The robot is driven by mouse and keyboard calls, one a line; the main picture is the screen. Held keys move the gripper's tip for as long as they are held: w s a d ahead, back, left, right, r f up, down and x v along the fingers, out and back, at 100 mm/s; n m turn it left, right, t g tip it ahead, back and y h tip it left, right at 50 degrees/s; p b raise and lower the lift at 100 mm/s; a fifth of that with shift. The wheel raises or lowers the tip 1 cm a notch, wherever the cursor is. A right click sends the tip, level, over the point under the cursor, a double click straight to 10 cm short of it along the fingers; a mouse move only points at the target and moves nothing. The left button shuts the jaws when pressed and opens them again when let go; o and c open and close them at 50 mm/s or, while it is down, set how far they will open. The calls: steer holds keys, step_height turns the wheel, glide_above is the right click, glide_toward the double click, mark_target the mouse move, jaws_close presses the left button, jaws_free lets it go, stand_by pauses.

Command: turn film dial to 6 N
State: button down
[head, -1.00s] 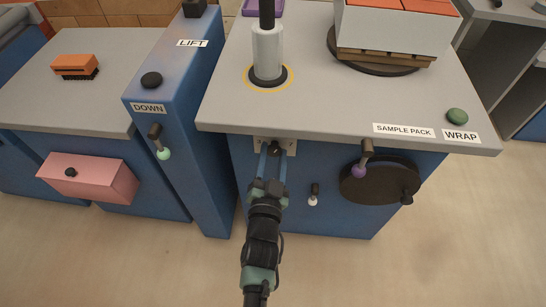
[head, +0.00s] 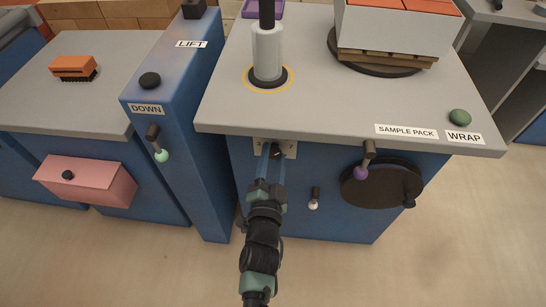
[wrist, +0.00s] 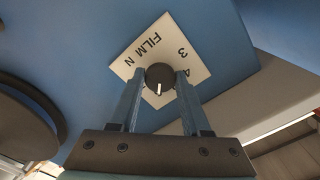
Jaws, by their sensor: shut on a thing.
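The film dial (wrist: 160,77) is a round black knob with a white pointer mark, which points down in the wrist view. It sits on a white plate (wrist: 139,52) lettered "FILM N", with a 3 and a partly hidden character beside it. In the head view the plate (head: 259,148) shows on the blue front panel under the worktop, mostly behind my fingers. My gripper (head: 273,153) reaches it from the front. In the wrist view my gripper (wrist: 161,75) has its two blue fingers shut on the dial, one on each side. The rest of the scale is hidden.
A green-knobbed lever (head: 160,150) on the blue post is to the left. The grey worktop (head: 330,105) overhangs the dial.

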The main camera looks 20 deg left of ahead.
steer(key=shift+c, duration=1.8)
jaws_free()
steer(key=p+v, duration=0.1)
steer(key=v, duration=1.2)
steer(key=shift+p, duration=0.35)
